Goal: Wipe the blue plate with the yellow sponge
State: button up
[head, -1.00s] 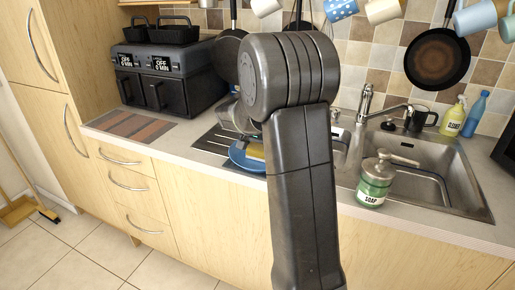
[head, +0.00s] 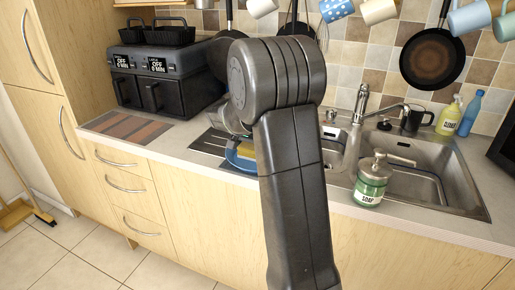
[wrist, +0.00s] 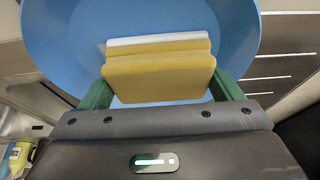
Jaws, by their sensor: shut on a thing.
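The blue plate (wrist: 60,40) fills the upper part of the wrist view. In the head view the plate (head: 236,160) shows only in part on the counter, left of my arm. The yellow sponge (wrist: 158,75) has a white layer along its far edge. My gripper (wrist: 163,92) is shut on the sponge, with one green finger on each side. The sponge is over the plate's face; I cannot tell whether it touches. In the head view a bit of the sponge (head: 246,150) shows beside my arm, which hides the gripper.
A soap dispenser (head: 371,182) stands on the counter right of my arm, before the sink (head: 450,185). A black air fryer (head: 165,75) stands at the back left, behind a striped mat (head: 125,127). Mugs and pans hang above.

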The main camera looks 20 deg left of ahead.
jog(key=shift+d+f, duration=0.1)
jog(key=shift+d, duration=0.05)
jog(key=shift+d+b, duration=0.4)
jog(key=shift+d, duration=1.05)
jog(key=shift+a, duration=1.55)
jog(key=shift+d+f, duration=0.1)
jog(key=shift+d, duration=0.3)
jog(key=shift+d+b, duration=0.3)
jog(key=shift+d, duration=0.85)
